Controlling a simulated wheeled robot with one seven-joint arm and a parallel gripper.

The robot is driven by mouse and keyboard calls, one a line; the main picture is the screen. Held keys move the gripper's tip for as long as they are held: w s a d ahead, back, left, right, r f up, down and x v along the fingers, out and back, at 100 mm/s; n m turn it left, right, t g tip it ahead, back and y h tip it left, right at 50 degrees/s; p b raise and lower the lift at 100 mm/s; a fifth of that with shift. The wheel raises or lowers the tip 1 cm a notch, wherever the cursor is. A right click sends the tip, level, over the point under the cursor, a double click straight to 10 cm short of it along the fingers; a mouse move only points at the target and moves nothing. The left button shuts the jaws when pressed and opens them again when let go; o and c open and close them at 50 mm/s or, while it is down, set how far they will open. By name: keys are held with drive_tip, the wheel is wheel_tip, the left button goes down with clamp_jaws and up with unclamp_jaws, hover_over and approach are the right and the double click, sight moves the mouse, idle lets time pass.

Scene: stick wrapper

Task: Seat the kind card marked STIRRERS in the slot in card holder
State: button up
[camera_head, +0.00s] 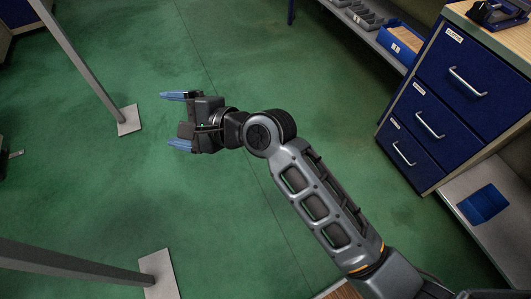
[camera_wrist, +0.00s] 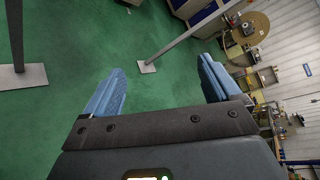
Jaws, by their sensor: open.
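My gripper (camera_head: 176,120) is open and empty in the head view, held over the green floor with its two blue fingers spread apart. In the wrist view the two blue fingers of my gripper (camera_wrist: 162,85) are also wide apart with nothing between them. I cannot make out a card marked STIRRERS or a card holder with a slot in either view. Labels on the drawers are too small to read.
A blue drawer cabinet (camera_head: 450,95) stands at the right, with a shelf holding a blue bin (camera_head: 398,42) behind it. A blue tray (camera_head: 483,204) lies on the low shelf at right. Posts with foot plates (camera_head: 129,120) stand at left. Open green floor (camera_head: 240,210) surrounds my gripper.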

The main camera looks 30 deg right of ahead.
drive_tip(key=s+d+f+n+t+h, duration=0.1)
drive_tip(key=s+d+f+n+h, duration=0.25)
drive_tip(key=s+d, duration=0.5)
drive_tip(key=s+d+f+n+t+h, duration=0.15)
drive_tip(key=s+d+f+n, duration=0.35)
drive_tip(key=s, duration=0.6)
drive_tip(key=s+d+r+n+h, duration=0.2)
drive_tip(key=s+r+n, duration=0.2)
drive_tip(key=s, duration=0.6)
drive_tip(key=s+d+r+n+h, duration=0.2)
drive_tip(key=s+d+r+n, duration=0.1)
drive_tip(key=s+r, duration=0.5)
drive_tip(key=s+n+t, duration=0.1)
drive_tip(key=s, duration=0.2)
drive_tip(key=shift+s+d+r, duration=0.2)
drive_tip(key=shift+s, duration=0.05)
